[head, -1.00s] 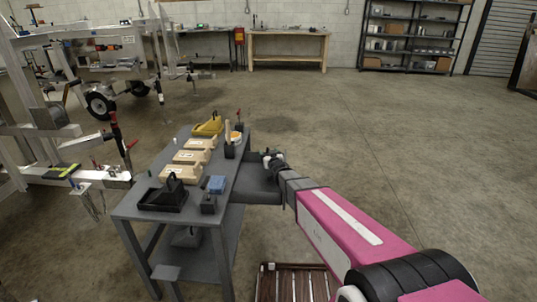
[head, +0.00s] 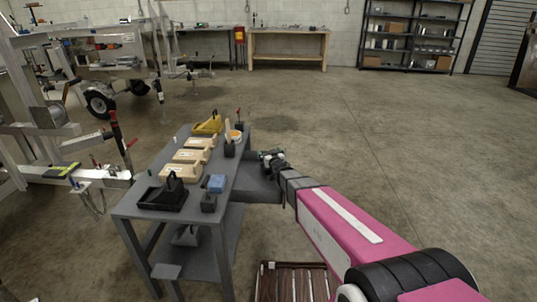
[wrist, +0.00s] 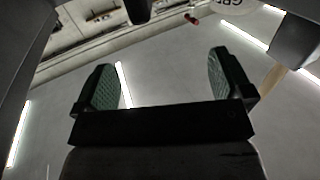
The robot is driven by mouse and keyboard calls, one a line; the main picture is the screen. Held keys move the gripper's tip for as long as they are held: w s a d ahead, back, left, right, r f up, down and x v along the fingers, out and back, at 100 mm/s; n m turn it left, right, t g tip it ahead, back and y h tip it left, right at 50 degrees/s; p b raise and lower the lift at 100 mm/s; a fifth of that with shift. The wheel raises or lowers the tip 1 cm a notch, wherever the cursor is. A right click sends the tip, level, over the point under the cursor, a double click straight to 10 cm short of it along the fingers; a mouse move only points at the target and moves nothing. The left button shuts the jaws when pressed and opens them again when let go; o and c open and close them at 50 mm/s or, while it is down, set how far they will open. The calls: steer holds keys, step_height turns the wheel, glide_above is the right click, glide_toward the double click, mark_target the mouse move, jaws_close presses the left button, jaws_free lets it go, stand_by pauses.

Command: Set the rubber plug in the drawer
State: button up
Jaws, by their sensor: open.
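The drawer (head: 262,191) looks like a grey tray pulled out from the right side of the grey workbench. Part of it is hidden by my arm. My gripper (head: 271,155) is just above the drawer's far end, beside the bench. In the wrist view my gripper (wrist: 165,85) is open, with its two green-padded fingers wide apart and nothing between them. I cannot make out the rubber plug for certain in either view. The inside of the drawer is too dark and small to read.
The bench top (head: 139,203) carries a black open tray, several tan bins (head: 187,156), a yellow bin (head: 208,125), a blue block (head: 216,183) and a holder with a wooden handle (head: 229,137). A slatted brown pallet (head: 292,282) lies on the floor. The floor to the right is clear.

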steer(key=v, duration=0.6)
